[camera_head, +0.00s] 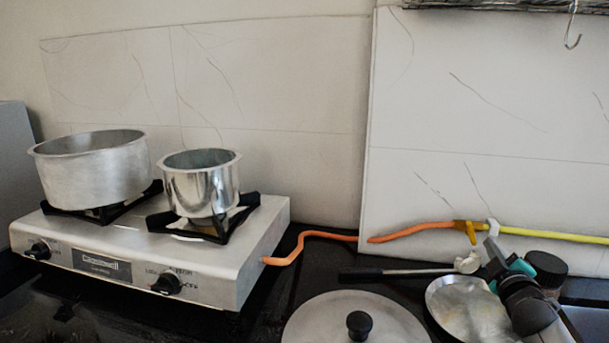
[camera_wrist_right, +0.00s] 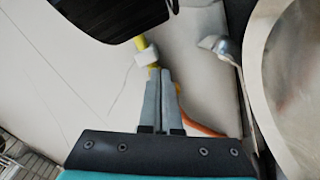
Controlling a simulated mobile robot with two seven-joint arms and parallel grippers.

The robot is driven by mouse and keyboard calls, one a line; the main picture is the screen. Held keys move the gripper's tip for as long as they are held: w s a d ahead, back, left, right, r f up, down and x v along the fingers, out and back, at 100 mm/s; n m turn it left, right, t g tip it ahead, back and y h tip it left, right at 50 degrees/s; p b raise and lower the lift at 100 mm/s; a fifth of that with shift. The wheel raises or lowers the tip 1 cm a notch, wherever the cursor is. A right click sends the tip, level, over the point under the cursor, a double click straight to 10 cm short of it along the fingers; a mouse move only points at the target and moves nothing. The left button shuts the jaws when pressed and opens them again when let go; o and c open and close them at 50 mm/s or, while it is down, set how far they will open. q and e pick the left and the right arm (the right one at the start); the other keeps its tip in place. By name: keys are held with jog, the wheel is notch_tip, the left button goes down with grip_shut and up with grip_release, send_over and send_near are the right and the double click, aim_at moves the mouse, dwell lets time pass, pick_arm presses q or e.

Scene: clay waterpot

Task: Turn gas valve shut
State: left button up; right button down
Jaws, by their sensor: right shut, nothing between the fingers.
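The gas valve (camera_head: 467,228) is a small orange-yellow fitting on the wall at the right. It joins an orange hose (camera_head: 412,230) on its left to a yellow pipe (camera_head: 550,235) on its right. A short part of it points down, across the pipe. My right gripper (camera_head: 490,241) is shut and empty, just below and right of the valve. In the right wrist view the shut fingertips (camera_wrist_right: 160,73) overlap the valve's yellow part, mostly hiding it; whether they touch it I cannot tell. My left gripper is out of view.
A white clip (camera_head: 492,228) holds the pipe beside the valve. A steel stove (camera_head: 240,245) with two pots stands left. A lid (camera_head: 325,320), a steel plate (camera_head: 465,310), a dark-handled utensil (camera_head: 390,273) and a dark round jar (camera_head: 546,268) crowd the black counter below.

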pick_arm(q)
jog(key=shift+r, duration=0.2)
pick_arm(e)
jog(key=shift+w+a+r, duration=0.1)
jog(key=shift+a+r, duration=0.1)
jog(key=shift+a, duration=0.25)
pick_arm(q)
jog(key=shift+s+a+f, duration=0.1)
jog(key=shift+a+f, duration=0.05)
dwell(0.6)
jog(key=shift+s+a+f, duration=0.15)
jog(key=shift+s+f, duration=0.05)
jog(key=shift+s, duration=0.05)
pick_arm(e)
jog(key=shift+f, duration=0.1)
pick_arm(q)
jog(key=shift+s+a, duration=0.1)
pick_arm(e)
jog(key=shift+f, duration=0.1)
